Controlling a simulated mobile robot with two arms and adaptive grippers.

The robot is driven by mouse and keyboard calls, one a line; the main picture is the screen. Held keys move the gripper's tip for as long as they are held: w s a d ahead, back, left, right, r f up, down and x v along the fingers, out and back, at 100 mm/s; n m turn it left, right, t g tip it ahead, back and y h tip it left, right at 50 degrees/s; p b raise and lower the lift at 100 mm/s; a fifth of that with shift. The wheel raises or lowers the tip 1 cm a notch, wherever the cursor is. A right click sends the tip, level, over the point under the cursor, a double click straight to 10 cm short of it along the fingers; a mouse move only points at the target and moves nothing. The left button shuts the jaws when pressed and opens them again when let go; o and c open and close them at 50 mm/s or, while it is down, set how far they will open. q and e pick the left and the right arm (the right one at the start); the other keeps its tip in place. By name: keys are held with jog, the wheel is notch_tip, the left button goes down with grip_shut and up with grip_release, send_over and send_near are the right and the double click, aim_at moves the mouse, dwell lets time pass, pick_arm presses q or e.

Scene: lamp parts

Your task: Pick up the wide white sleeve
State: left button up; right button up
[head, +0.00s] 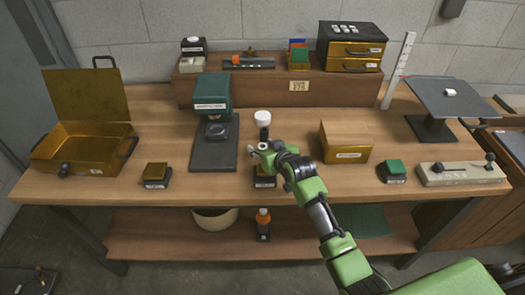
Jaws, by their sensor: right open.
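A wide white cylindrical piece (263,117), which looks like the wide white sleeve, sits upright on top of a dark narrow post (264,134) near the middle of the wooden bench. A smaller white piece (450,92) lies on the dark tilted plate at the right. My right gripper (252,151) is open, just in front of and below the wide white piece, apart from it in the picture. It hovers over a small dark block with a label (264,177), which my gripper and wrist partly cover. My left gripper is not in view.
A dark pad with a green box (211,92) lies left of my gripper, and an open brass case (85,146) stands far left. A brass box (345,143) stands close on the right. A raised wooden shelf (292,88) runs behind. Bare bench (300,130) shows between.

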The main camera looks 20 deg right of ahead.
jog(key=c, duration=1.1)
jog(key=shift+r, duration=0.15)
